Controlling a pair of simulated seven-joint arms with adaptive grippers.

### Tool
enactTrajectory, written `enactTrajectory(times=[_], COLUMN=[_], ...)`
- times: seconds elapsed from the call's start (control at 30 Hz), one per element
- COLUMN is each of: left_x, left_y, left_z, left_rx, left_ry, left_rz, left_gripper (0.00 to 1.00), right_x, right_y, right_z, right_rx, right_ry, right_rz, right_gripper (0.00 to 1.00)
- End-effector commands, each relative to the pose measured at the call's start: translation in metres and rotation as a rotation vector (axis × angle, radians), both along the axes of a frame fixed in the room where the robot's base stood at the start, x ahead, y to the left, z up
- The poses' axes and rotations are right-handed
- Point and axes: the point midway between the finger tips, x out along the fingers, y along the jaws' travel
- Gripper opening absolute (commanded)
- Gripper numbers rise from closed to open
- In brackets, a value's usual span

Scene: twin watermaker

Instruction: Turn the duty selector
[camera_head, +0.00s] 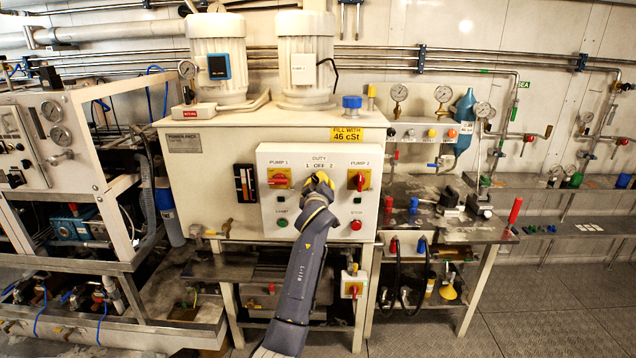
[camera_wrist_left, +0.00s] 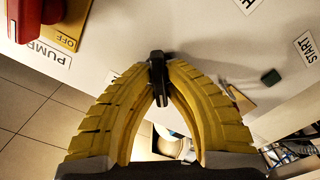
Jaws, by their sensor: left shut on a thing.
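My right gripper is not in view.
On the same panel sit the red-on-yellow PUMP 1 switch (camera_head: 278,178) at left, the PUMP 2 switch (camera_head: 359,180) at right, a green START button (camera_head: 282,222) and a red STOP button (camera_head: 355,225). A workbench (camera_head: 470,228) with tools stands to the right.

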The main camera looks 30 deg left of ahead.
Motion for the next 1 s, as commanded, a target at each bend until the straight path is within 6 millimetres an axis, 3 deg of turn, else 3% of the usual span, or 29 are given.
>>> enactTrajectory(times=[1.0], left_x=[0.0023], left_y=[-0.0031], left_z=[0.0011], left_rx=[0.785], left_ry=[0.466], left_rz=[0.000], left_gripper=[0.00], right_x=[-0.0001], right_y=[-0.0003], right_z=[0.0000], right_rx=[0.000], right_ry=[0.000], right_rz=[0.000], right_gripper=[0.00])
